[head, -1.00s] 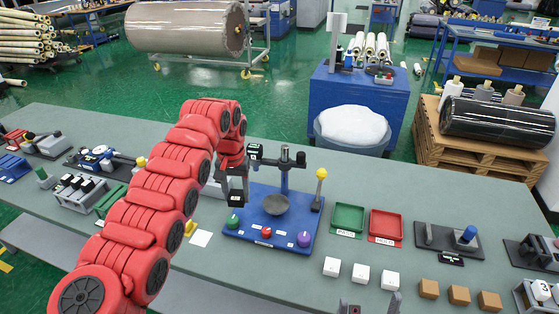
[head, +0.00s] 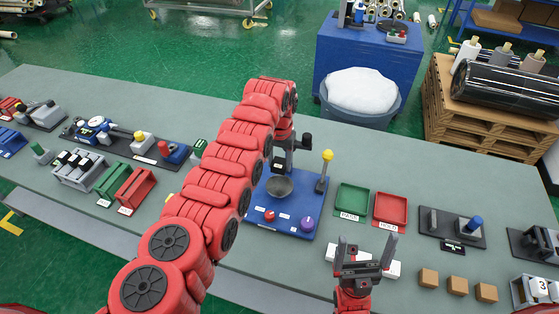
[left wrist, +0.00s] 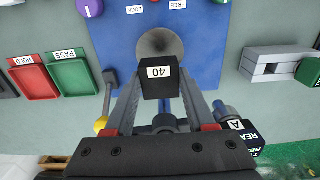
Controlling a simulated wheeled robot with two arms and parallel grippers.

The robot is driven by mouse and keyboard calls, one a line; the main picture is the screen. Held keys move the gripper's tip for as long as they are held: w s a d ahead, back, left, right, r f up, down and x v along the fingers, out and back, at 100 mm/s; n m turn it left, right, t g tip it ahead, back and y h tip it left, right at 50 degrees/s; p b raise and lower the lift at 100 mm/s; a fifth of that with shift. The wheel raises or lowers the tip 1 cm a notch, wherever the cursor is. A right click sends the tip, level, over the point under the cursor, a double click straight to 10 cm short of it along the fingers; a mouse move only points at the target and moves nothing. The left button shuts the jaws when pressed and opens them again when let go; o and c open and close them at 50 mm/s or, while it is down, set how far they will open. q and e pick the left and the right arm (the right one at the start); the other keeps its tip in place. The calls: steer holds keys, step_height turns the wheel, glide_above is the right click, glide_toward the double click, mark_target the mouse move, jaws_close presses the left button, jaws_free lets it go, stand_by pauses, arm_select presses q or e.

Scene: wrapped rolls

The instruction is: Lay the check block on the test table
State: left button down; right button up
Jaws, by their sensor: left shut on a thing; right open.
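The check block, a black block with a white "40" label, is between the fingers of my left gripper (left wrist: 160,105), and the block (left wrist: 160,85) fills the middle of the left wrist view. The test table, a round grey dish (head: 279,188) on a blue base (head: 262,203), is just beyond the block in the left wrist view (left wrist: 158,43). The block appears above or beside the dish; I cannot tell the height between them. In the head view my red left arm hides much of the gripper and the base's left side. My right gripper (head: 366,246) is open and empty, over the front of the bench.
A yellow-topped lever (head: 326,157) and a dark post stand beside the dish. Red and purple knobs (head: 307,223) are at the base's front. Green (head: 352,200) and red (head: 390,209) trays lie to the right.

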arm_select(q)
steer(key=shift+f, duration=0.1)
steer(key=b, duration=0.4)
glide_above(280, 185)
steer(key=shift+f, duration=2.45)
steer(key=shift+f, duration=0.1)
steer(key=shift+f+b, duration=1.1)
steer(key=shift+f, duration=0.2)
steer(key=shift+c, duration=0.8)
jaws_free()
